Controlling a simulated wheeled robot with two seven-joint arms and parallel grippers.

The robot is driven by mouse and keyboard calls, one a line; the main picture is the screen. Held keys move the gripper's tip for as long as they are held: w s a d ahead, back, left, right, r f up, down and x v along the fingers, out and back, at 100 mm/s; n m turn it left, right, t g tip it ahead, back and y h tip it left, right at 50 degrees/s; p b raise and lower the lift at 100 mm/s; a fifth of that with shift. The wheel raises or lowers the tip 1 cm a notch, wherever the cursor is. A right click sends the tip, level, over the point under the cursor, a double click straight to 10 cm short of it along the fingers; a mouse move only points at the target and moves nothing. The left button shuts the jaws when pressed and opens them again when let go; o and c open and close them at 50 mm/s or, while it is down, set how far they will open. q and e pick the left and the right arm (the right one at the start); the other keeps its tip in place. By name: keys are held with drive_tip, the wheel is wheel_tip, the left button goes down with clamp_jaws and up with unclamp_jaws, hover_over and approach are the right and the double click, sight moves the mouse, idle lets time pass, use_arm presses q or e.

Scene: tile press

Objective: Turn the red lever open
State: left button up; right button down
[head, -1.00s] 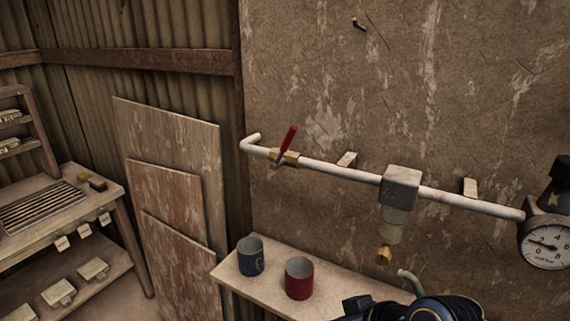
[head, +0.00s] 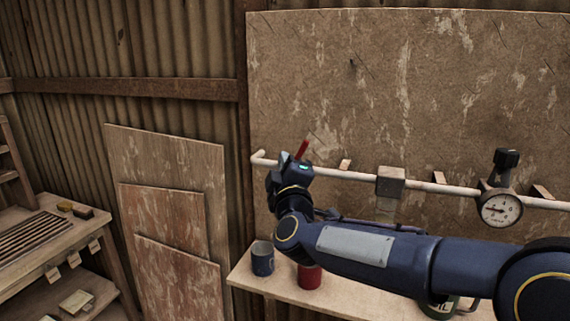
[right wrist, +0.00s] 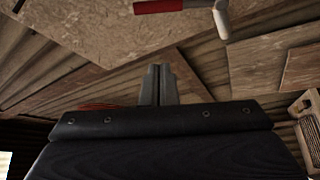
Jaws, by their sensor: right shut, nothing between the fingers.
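The red lever (head: 303,149) points up and slightly right from the white wall pipe (head: 350,176), near the pipe's bent left end. My right gripper (head: 288,162) is raised in front of the lever's base and hides the brass valve body. In the right wrist view the fingers (right wrist: 158,72) are shut with nothing between them. There the red lever (right wrist: 160,6) lies beyond the fingertips at the top edge, with a visible gap. The white pipe end (right wrist: 222,20) is just right of it. My left gripper is not in view.
A shelf (head: 243,277) below holds a blue mug (head: 262,259), a red mug (head: 309,277) and a green mug (head: 438,309) under my arm. A grey block (head: 390,181) and a gauge (head: 501,208) sit on the pipe. Boards (head: 165,150) lean at left.

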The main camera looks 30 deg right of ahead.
drive_tip(key=w+d+p, duration=0.1)
drive_tip(key=w+d, duration=0.3)
drive_tip(key=d, duration=0.1)
drive_tip(key=shift+w+d, duration=0.25)
drive_tip(key=shift+w, duration=0.15)
drive_tip(key=shift+f, duration=0.1)
drive_tip(key=s+d+f+m+g+h+b, duration=0.1)
drive_tip(key=s+f+m+h+b, duration=0.1)
drive_tip(key=m+h+b, duration=0.3)
drive_tip(key=s+d+f+m+g+h+b, duration=0.2)
drive_tip(key=f+m+h+b, duration=0.2)
drive_tip(key=m+b, duration=1)
drive_tip(key=shift+d+f+m+g+h+b, duration=0.2)
drive_tip(key=shift+f+m+g+h+b, duration=0.15)
drive_tip(key=shift+h, duration=0.45)
drive_tip(key=shift+r, duration=0.15)
